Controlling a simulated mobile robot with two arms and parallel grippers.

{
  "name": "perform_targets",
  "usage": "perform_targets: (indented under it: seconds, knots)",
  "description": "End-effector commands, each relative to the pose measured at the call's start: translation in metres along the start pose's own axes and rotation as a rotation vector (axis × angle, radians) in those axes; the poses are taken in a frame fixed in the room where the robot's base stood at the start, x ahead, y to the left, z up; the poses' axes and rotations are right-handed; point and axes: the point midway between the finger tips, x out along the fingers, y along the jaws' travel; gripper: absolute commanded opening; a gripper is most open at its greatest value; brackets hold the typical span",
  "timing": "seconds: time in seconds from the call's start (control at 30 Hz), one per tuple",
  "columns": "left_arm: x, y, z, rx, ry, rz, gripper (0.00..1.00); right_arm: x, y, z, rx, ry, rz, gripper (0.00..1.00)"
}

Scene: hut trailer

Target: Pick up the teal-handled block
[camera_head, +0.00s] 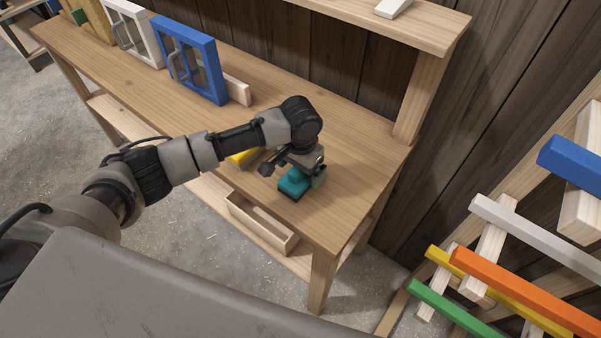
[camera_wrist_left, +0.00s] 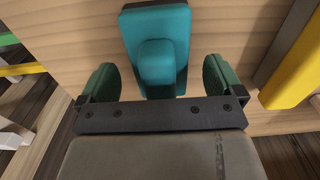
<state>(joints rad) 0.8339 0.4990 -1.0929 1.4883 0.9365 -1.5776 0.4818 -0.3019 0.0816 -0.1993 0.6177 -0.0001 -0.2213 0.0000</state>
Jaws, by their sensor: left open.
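The teal-handled block (camera_head: 294,184) sits on the wooden workbench (camera_head: 340,205) near its right end. In the left wrist view the block (camera_wrist_left: 157,30) shows a flat teal base with a raised rounded teal handle (camera_wrist_left: 156,62). My left gripper (camera_head: 293,172) is right above and beside the block in the head view, hiding part of it. In the left wrist view the two green-padded fingers of my left gripper (camera_wrist_left: 163,80) are spread apart, one on each side of the handle, with gaps between them and it. My right gripper is not in view.
A yellow object (camera_head: 243,158) lies on the bench just left of the block, partly behind my arm. A blue framed door (camera_head: 190,60) and white framed door (camera_head: 131,34) stand at the back left. Coloured bars (camera_head: 520,290) are at the right.

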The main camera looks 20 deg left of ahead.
Motion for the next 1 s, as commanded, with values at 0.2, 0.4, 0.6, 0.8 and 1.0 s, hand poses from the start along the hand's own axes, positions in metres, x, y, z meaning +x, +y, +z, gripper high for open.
perform_targets:
  seconds: [0.2,0.4,0.6,0.8,1.0]
  knots:
    - [0.022,0.000,-0.001,0.001,0.000,-0.001,0.96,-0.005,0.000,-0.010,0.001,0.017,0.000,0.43]
    - [0.024,0.000,-0.001,0.001,0.001,-0.001,0.96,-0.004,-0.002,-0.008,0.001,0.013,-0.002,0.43]
    - [0.023,0.000,-0.001,0.001,0.001,0.000,0.70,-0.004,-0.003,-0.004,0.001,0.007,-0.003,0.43]
    - [0.023,0.000,-0.001,0.001,0.001,0.000,0.39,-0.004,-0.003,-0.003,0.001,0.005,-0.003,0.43]
    - [0.022,0.000,-0.001,0.001,0.002,0.000,0.37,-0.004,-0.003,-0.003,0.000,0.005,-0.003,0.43]
